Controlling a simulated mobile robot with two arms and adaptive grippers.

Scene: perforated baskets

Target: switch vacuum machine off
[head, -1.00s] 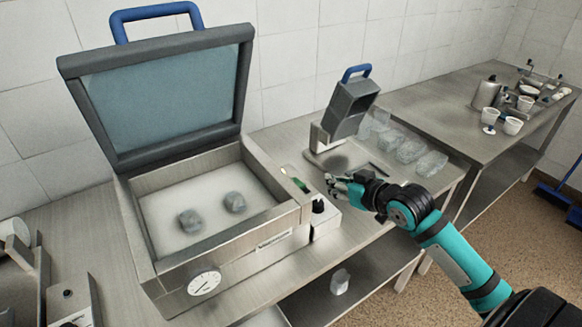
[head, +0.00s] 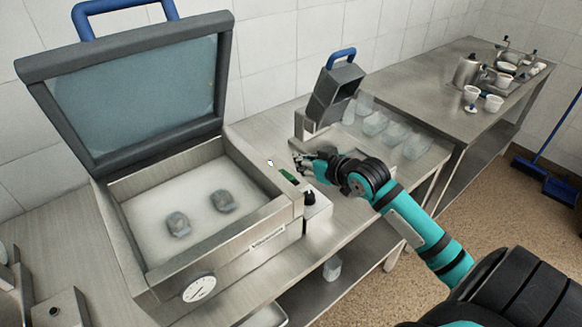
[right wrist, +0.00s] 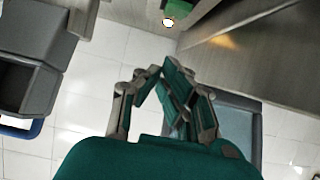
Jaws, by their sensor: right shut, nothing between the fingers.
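The vacuum machine (head: 262,238) stands on the metal table at left in the head view. Its framed lid (head: 140,85) is raised. Two wrapped grey lumps (head: 178,224) lie in its open chamber. A green switch (head: 288,176) sits on the right rim, with a small bright spot (head: 270,163) near it; green (right wrist: 179,9) also shows in the right wrist view. My right gripper (head: 298,163) is shut and empty, close to the switch on its right side; whether it touches cannot be told. The right wrist view shows its fingers (right wrist: 163,78) together. My left gripper is not in view.
A white box with a black knob (head: 309,197) stands against the machine's right side. A grey device with a blue handle (head: 335,95) stands behind my gripper. Several clear containers (head: 396,134) are beside it. A second table (head: 420,85) holds cups and a pot.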

